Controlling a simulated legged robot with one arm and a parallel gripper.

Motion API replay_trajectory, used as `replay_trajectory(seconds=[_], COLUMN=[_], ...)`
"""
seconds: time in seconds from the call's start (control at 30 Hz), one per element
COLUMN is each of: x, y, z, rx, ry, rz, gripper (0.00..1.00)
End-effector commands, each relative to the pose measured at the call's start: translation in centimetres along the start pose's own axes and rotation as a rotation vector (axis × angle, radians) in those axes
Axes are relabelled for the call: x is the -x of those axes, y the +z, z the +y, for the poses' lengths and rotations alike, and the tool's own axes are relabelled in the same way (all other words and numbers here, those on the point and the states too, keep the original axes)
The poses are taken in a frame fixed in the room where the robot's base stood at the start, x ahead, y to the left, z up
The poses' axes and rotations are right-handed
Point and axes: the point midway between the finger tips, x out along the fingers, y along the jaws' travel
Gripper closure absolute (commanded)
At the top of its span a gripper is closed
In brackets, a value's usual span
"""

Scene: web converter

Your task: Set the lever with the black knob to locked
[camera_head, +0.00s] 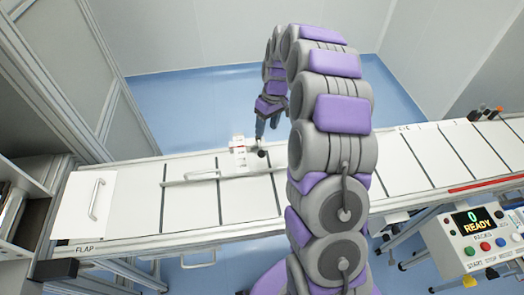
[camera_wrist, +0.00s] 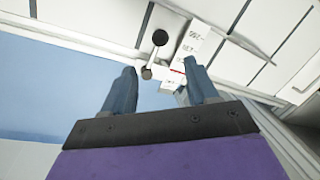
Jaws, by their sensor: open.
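The lever's black knob (camera_wrist: 160,37) shows in the wrist view at the end of a short light rod, with a dark round part (camera_wrist: 147,73) at the rod's other end. Beside it is a white block with printed markings (camera_wrist: 195,40). In the head view the black knob (camera_head: 262,153) sits right of the white block (camera_head: 238,148) on the table. My gripper (camera_wrist: 158,67) is open and empty. Its two blue fingers are apart, with the dark round part showing between their tips. In the head view my gripper (camera_head: 266,130) is just beyond the knob, not visibly holding it.
A white panelled table (camera_head: 220,208) runs across the head view, with a long bar handle (camera_head: 188,178) left of the block. A flap with a handle (camera_head: 95,198) is at the left end. A control box (camera_head: 478,240) reading READY stands at right. Blue floor lies behind.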

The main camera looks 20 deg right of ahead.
Motion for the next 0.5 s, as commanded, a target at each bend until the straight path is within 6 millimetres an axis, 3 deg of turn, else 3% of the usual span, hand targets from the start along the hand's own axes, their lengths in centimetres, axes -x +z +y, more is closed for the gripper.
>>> replay_trajectory(seconds=[0.2,0.5], x=[-4.7,-9.8], y=[0.1,0.0], z=[-0.1,0.0], rx=[0.000,0.000], ry=[-0.004,0.000], rz=[-0.005,0.001], gripper=[0.42,0.42])
